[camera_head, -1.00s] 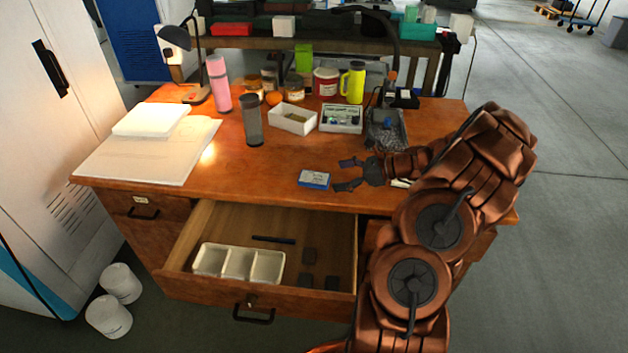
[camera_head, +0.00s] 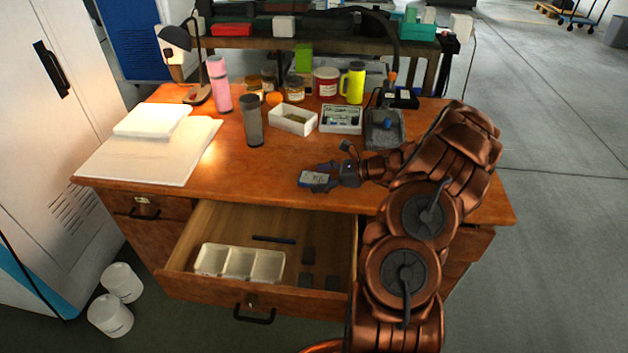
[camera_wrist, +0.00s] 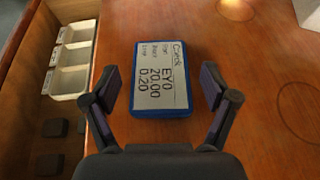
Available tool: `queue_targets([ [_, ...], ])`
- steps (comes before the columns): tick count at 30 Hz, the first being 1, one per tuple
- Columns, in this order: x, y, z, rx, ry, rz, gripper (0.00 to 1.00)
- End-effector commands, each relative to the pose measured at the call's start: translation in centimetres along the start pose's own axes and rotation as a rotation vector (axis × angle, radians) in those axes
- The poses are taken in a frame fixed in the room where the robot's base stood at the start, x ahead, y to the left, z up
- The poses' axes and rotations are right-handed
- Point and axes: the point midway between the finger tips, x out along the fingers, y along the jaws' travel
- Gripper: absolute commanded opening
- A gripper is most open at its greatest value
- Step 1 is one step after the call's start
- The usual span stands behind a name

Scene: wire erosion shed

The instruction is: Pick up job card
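The job card (camera_wrist: 160,77) is a small white card with handwriting, "Check" and some figures, on a blue block or in a blue frame. It lies flat on the wooden desk (camera_head: 250,180) near the front edge, above the open drawer. It also shows in the head view (camera_head: 312,178). My gripper (camera_wrist: 161,88) is open, with one finger on each side of the card's near part. A gap shows between each finger and the card. In the head view my gripper (camera_head: 326,176) reaches in from the right and partly covers the card.
The open drawer (camera_head: 205,225) holds a white three-part tray (camera_head: 238,262), a dark pen and several dark blocks. A grey tumbler (camera_head: 252,122), a white box (camera_head: 293,120) and a grey tray (camera_head: 385,140) stand behind. A paper stack (camera_head: 150,150) lies left.

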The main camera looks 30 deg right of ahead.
Motion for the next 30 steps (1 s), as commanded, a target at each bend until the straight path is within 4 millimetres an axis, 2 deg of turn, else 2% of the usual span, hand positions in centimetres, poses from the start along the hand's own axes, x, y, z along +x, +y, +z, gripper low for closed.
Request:
queue_targets([
  [2,0.0,0.0,0.0,0.000,0.000,0.000,0.73],
  [15,0.0,0.0,0.0,0.000,0.000,0.000,0.27],
  [23,0.0,0.0,0.1,0.000,0.000,0.000,0.27],
  [30,-0.6,-0.1,1.3,-0.002,0.000,-0.001,0.27],
])
